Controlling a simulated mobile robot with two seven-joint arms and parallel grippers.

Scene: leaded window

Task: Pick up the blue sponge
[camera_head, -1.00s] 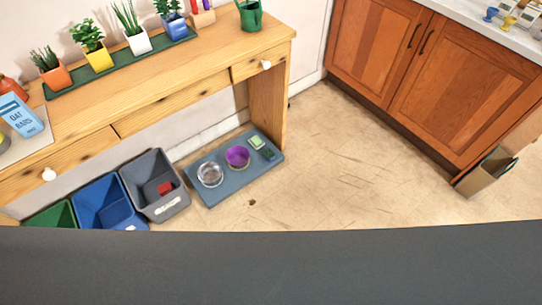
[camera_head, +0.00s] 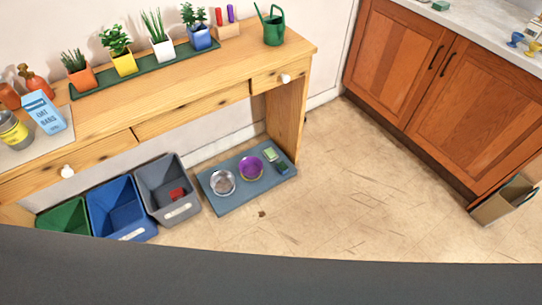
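I cannot make out a blue sponge in the head view. A small green block (camera_head: 440,6), possibly a sponge, lies on the pale counter at the top right. Neither of my grippers is in view.
A wooden desk (camera_head: 180,88) carries potted plants, a green watering can (camera_head: 272,25) and a blue box (camera_head: 44,112). Below stand green, blue (camera_head: 121,208) and grey bins, and a grey-blue mat (camera_head: 225,205) with two bowls. Wooden cabinets (camera_head: 400,65) support the counter (camera_head: 480,20). The tiled floor (camera_head: 350,190) between is clear.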

